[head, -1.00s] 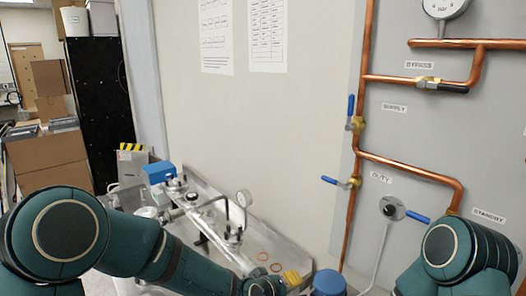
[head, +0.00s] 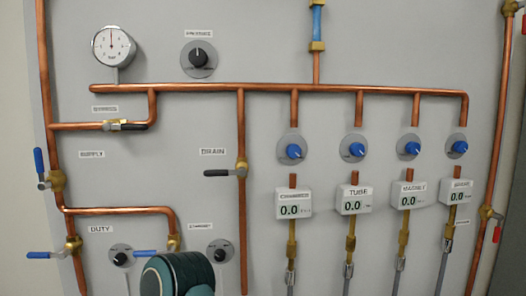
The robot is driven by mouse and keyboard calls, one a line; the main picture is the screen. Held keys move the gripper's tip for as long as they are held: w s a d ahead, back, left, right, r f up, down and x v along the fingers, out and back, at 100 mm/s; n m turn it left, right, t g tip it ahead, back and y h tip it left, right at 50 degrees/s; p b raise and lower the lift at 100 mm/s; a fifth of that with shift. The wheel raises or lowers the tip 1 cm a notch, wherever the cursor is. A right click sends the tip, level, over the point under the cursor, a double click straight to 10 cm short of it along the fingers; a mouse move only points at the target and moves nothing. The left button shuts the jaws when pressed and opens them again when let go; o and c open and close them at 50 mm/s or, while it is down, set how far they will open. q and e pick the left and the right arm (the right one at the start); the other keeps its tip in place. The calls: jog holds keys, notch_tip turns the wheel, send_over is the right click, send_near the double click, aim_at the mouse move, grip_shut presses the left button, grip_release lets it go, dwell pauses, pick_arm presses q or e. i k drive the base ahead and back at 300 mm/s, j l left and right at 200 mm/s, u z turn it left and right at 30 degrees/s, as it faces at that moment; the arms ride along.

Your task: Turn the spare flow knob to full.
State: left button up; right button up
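The spare flow knob (head: 458,147) is the rightmost of a row of blue knobs on grey round dials in the head view. It has a pale pointer mark, too small for me to read its exact setting. Below it, the spare readout (head: 456,192) shows 0.0; its label is small and slanted. Neither gripper is in view. Only a dark green link of my own arm shows at the bottom, left of centre, well away from the knob.
The chamber knob (head: 293,151), tube knob (head: 357,149) and magnet knob (head: 412,148) sit left of it. A copper manifold (head: 270,88) runs above them. A vertical copper pipe (head: 500,130) with red-handled valves stands to the right. The space around the spare knob looks clear.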

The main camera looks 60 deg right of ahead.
aim_at(459, 146)
jog(key=z, duration=3.1)
